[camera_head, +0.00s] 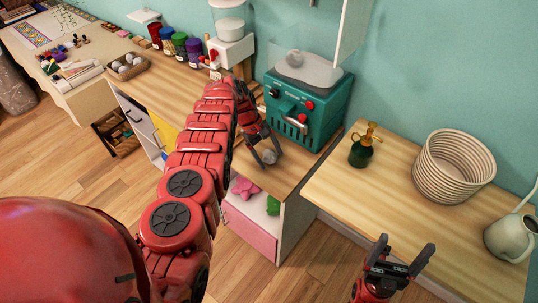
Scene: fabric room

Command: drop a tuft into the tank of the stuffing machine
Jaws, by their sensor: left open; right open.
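The stuffing machine (310,115) is a teal box with red knobs at the back of the wooden counter. More pale tufts (127,63) lie in a basket (140,68) at the far left. My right gripper (402,252) is open and empty, low in front of the right table.
A green bottle (360,152), a woven basket (453,168) and a pale watering can (508,236) stand on the right table (395,180). Several coloured jars (180,44) and a white-and-red machine (230,45) stand left of the stuffing machine. A white panel rises beside the tank.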

